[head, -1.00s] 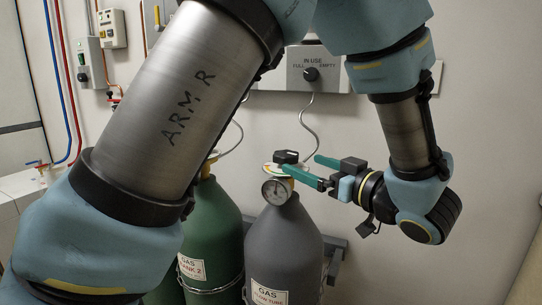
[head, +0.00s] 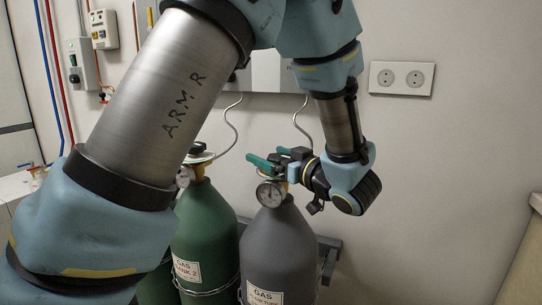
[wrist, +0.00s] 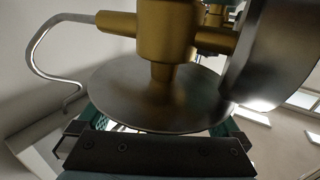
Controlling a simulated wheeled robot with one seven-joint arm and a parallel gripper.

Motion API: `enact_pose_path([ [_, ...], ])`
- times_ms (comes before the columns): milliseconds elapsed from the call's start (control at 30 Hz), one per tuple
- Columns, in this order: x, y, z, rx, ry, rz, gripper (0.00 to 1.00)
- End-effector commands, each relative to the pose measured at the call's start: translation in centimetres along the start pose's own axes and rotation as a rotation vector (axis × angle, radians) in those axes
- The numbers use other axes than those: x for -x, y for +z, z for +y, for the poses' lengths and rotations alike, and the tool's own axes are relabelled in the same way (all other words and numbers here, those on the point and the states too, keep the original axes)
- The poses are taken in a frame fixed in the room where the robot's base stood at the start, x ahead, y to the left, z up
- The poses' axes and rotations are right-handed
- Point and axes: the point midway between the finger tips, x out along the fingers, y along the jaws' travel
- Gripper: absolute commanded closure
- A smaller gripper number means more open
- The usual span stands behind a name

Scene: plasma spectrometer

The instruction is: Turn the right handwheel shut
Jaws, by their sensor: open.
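The right handwheel tops the brass valve of the grey gas cylinder (head: 280,246); in the head view my gripper mostly hides it. In the wrist view it shows as a flat grey disc (wrist: 135,90) on a brass stem, under the brass valve body (wrist: 165,35). My gripper (head: 266,156) is open, its teal fingers level with the cylinder's top. In the wrist view the fingers show at the left and right of the disc, so the disc lies between them. I cannot tell whether they touch it.
A round pressure gauge (head: 270,193) sits on the valve just below my fingers; its grey case (wrist: 272,60) is close in the wrist view. A green cylinder (head: 205,232) stands to the left with its own handwheel. The wall behind carries a socket plate (head: 401,78).

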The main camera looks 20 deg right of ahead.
Motion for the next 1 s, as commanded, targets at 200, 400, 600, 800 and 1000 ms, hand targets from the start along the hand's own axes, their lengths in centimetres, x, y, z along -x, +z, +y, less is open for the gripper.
enact_pose_path([
  [200,0.02,-0.01,0.00,0.000,0.000,0.000,0.14],
  [400,0.03,-0.01,0.01,0.000,0.000,0.000,0.36],
  [600,0.04,-0.01,0.00,0.000,0.000,0.000,0.58],
  [800,0.04,-0.02,0.00,0.000,0.000,0.000,0.81],
  [1000,0.04,-0.03,0.01,0.000,0.010,0.000,0.82],
])
